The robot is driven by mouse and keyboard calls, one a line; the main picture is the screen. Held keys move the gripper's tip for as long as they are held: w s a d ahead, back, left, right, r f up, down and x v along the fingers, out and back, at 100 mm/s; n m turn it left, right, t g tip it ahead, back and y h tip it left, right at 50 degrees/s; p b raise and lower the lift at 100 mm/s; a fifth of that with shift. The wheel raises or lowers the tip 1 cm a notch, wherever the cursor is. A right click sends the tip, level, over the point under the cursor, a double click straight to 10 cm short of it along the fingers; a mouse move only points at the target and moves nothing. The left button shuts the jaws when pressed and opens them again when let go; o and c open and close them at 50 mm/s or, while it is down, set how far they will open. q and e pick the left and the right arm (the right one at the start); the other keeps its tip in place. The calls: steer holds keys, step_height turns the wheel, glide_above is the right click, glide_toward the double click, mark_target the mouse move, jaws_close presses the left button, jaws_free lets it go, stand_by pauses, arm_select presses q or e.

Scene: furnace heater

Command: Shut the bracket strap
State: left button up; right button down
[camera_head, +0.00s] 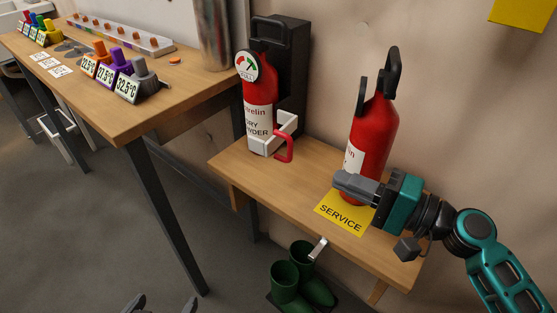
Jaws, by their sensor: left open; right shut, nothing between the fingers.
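A red fire extinguisher (258,95) with a round gauge stands upright in a black wall bracket (293,70) on the wooden bench. A white strap piece (287,124) is at the extinguisher's lower right, with a red handle (289,147) at its front; whether it is latched I cannot tell. My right gripper (342,181) is shut and empty, pointing left in front of a second red extinguisher (374,130), well to the right of the strap. My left gripper (162,306) is open at the bottom edge, only its dark fingertips showing, far from the bracket.
The second extinguisher stands on a yellow SERVICE sheet (342,222) on the bench (260,185). Green boots (290,278) stand below. A higher wooden table (125,105) at left holds coloured numbered tags and a metal cylinder (213,35). The bench is clear between the two extinguishers.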

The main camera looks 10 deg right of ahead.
mark_target(268, 149)
steer(key=p+x, duration=0.1)
steer(key=x, duration=1.1)
steer(key=shift+w, duration=0.1)
steer(key=shift+w+a+p, duration=0.3)
steer(key=shift+w+a, duration=0.05)
steer(key=shift+a, duration=0.1)
